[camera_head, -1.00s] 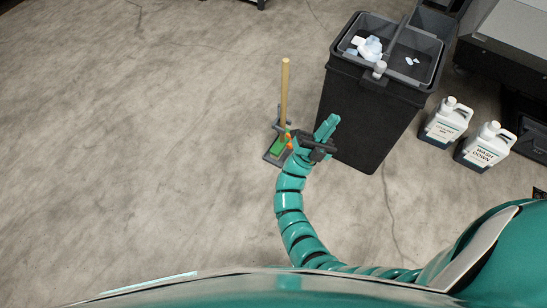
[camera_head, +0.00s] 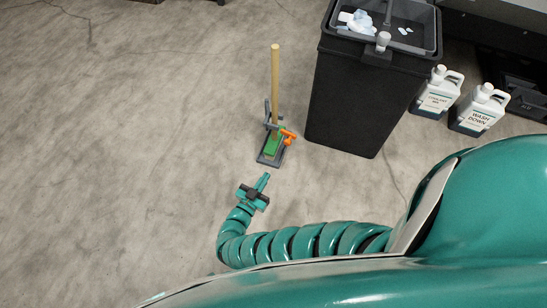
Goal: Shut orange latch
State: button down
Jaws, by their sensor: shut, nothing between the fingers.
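The orange latch (camera_head: 288,136) is on a small stand with a grey base (camera_head: 265,159) and a green block (camera_head: 272,146), on the floor near the middle of the view. It sticks out to the right of the upright wooden pole (camera_head: 275,85) that stands there. A grey metal piece (camera_head: 267,112) rises at the pole's left. My gripper (camera_head: 266,176) is shut and empty. In the picture it is just below the stand, apart from the latch, its fingers pointing up toward the stand's base. Whether the latch is fully open cannot be told.
A tall black bin (camera_head: 350,100) with white scraps in its top stands right of the stand. Two white jugs, one here (camera_head: 437,92) and one labelled wash down (camera_head: 480,110), stand farther right. The floor to the left is clear.

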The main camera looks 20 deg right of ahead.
aim_at(287, 144)
jog(key=b+x, duration=0.1)
jog(key=x, duration=1.2)
jog(key=shift+w+d+b, duration=0.25)
jog(key=shift+w+b, duration=0.05)
jog(key=shift+s+d, duration=0.1)
jog(key=shift+d, duration=0.05)
